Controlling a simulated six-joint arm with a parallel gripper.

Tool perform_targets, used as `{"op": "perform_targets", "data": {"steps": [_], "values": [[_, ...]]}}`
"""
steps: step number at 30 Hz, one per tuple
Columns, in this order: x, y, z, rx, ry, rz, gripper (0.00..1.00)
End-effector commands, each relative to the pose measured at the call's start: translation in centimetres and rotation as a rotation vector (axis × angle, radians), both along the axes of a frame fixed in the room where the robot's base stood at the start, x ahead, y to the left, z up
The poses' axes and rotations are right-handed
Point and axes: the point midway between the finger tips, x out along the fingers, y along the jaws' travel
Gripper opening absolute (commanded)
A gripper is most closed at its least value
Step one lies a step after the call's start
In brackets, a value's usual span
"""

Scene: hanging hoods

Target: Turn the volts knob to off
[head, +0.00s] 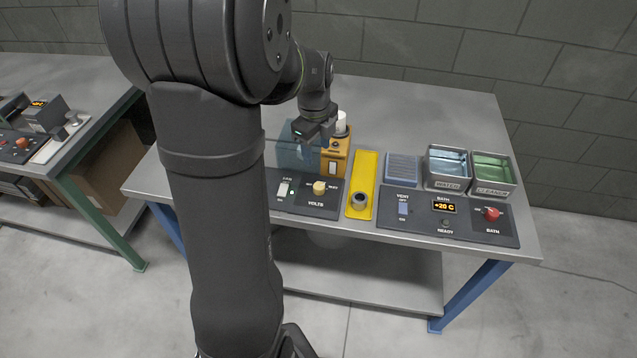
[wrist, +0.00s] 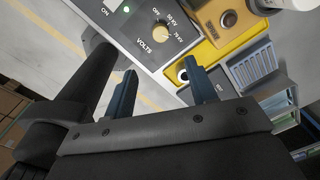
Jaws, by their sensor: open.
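The volts knob (head: 320,188) is a small cream-yellow round knob on the dark panel (head: 300,206) at the table's front. In the wrist view the knob (wrist: 163,35) sits above the fingers, with OFF, 50 KV and 75 KV marks around it and VOLTS printed beside it. I cannot tell which mark it points to. My gripper (wrist: 162,68) is open and empty, its two dark blue fingers apart and not touching the knob. In the head view my gripper (head: 314,134) is behind the panel, near the clear hood; its fingertips are hard to make out.
A clear bluish hood (head: 292,146) and an orange device (head: 337,158) stand behind the panel. A yellow plate (head: 366,172) with a dark ring lies to the right. Beyond are a vent block (head: 403,167), water and cleaner trays, and the bath panel (head: 468,225) with a red knob.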

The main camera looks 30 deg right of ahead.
Motion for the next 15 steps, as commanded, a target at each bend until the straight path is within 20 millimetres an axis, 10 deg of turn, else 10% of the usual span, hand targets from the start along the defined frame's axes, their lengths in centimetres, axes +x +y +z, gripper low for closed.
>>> {"op": "perform_targets", "data": {"steps": [15], "values": [[0.1,-0.5,-11.0,0.003,0.003,0.001,0.52]]}}
